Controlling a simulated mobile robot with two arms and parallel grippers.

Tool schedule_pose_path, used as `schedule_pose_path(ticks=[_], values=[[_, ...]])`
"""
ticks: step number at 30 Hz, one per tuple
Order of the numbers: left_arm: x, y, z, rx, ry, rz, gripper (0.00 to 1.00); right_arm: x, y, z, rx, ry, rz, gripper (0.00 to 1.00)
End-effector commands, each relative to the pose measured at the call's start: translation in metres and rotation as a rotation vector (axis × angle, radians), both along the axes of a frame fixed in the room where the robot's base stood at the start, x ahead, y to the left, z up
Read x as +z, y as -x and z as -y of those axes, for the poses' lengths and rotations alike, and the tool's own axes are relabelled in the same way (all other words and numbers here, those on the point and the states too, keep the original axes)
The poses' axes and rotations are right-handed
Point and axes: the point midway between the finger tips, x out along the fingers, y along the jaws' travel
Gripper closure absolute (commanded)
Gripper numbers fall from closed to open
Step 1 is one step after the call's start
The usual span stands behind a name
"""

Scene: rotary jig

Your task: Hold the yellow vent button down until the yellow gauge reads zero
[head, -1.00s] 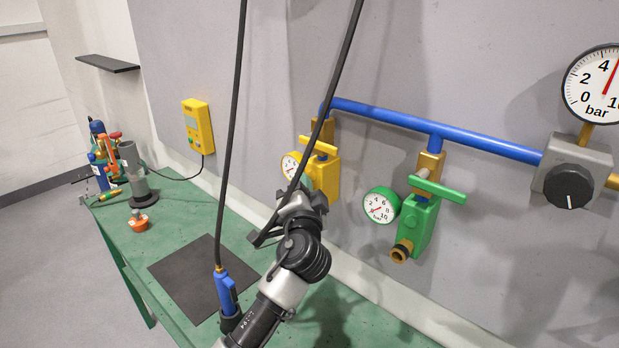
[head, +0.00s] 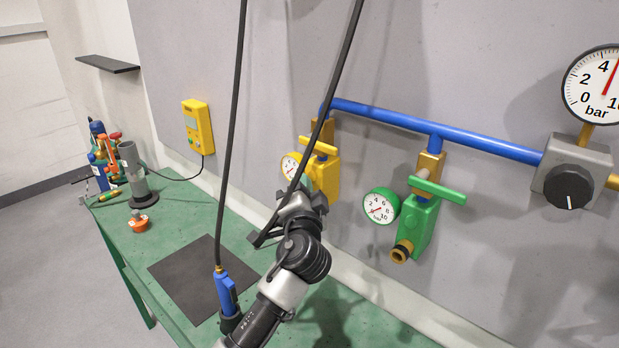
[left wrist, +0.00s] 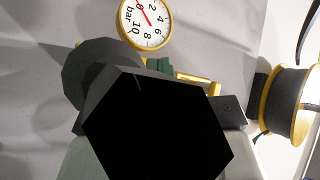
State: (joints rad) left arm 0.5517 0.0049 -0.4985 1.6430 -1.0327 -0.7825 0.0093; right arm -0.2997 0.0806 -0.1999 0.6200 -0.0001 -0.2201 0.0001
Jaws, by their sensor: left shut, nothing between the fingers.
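The yellow valve block (head: 327,178) with its yellow T-handle (head: 319,146) hangs from the blue pipe on the wall. The yellow gauge (head: 291,166) is on its left side. In the left wrist view the yellow-rimmed gauge (left wrist: 145,22) appears rotated, its red needle pointing near 0. My left gripper (head: 310,198) is shut and empty, up against the lower front of the yellow block. The yellow vent button is hidden, so contact cannot be seen directly. Dark shapes cover the middle of the left wrist view. My right gripper is out of view.
A green valve block (head: 418,225) with a green gauge (head: 381,206) is to the right. A black-knobbed regulator (head: 572,178) with a large gauge (head: 596,86) is further right. Black cables hang in front.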

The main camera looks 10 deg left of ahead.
Motion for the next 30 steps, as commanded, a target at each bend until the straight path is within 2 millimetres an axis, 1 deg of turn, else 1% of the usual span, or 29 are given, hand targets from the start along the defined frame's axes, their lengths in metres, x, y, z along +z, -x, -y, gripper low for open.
schedule_pose_path(ticks=[9,19,30], values=[[0.0,0.001,0.0,-0.001,0.0,0.0,1.0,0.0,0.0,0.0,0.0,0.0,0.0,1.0],[0.0,0.012,-0.008,-0.002,0.001,0.0,1.0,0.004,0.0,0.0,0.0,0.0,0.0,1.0],[0.0,0.015,-0.01,-0.001,0.0,-0.001,1.0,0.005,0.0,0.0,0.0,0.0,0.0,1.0]])
